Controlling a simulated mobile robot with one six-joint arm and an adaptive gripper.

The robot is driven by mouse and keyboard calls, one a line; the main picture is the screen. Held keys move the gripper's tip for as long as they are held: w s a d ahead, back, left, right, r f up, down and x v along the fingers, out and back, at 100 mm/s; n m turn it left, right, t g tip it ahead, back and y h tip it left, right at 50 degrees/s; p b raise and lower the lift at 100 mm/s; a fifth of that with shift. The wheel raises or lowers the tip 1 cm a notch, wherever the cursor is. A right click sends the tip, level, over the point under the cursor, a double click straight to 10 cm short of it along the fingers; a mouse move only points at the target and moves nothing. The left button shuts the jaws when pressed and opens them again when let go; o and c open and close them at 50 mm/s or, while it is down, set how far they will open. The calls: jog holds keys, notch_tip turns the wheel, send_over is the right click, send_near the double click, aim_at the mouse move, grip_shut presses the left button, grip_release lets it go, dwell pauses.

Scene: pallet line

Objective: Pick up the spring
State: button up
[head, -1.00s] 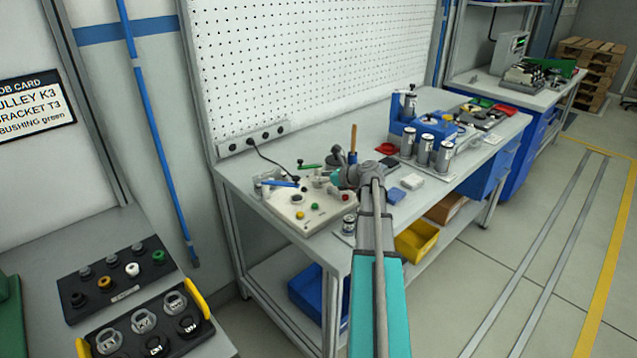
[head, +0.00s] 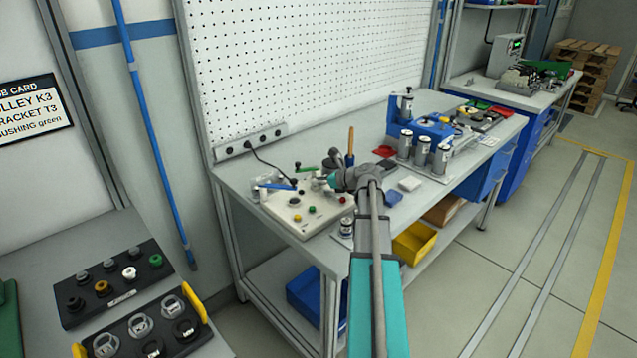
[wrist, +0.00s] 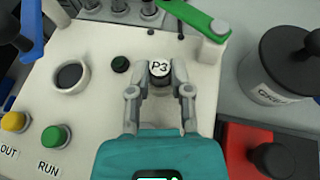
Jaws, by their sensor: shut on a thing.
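My gripper (wrist: 160,85) reaches over the light control panel (wrist: 92,100), its two fingers closed on the sides of a small round piece marked P3 (wrist: 159,69), with a white top and dark body. I cannot tell whether this piece is clear of the panel or still touching it. No coiled spring can be made out in either view; the fingers and the piece's cap hide what lies below. In the head view my gripper (head: 328,181) is low over the panel (head: 290,207), and its fingertips are too small to read.
Beside the fingers are a green lever (wrist: 197,20), a dark ring (wrist: 71,77), a green RUN button (wrist: 55,137) and a yellow button (wrist: 15,122). A grey canister (wrist: 285,70) and a red tray (wrist: 243,150) stand to the right.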

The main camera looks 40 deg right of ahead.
jog(key=shift+r, duration=0.2)
notch_tip(320, 180, up, 2)
jog(key=p, duration=0.2)
jog(key=shift+r+p, duration=0.15)
jog(key=shift+p, duration=0.2)
jog(key=s+d+r+p, duration=0.2)
jog(key=s+r+p, duration=0.3)
jog(key=s, duration=0.1)
jog(key=s+d+r+p, duration=0.2)
jog(key=s+r+p, duration=0.3)
jog(key=s, duration=0.2)
jog(key=shift+d+r, duration=0.15)
jog(key=shift+d, duration=0.15)
jog(key=shift+s, duration=0.1)
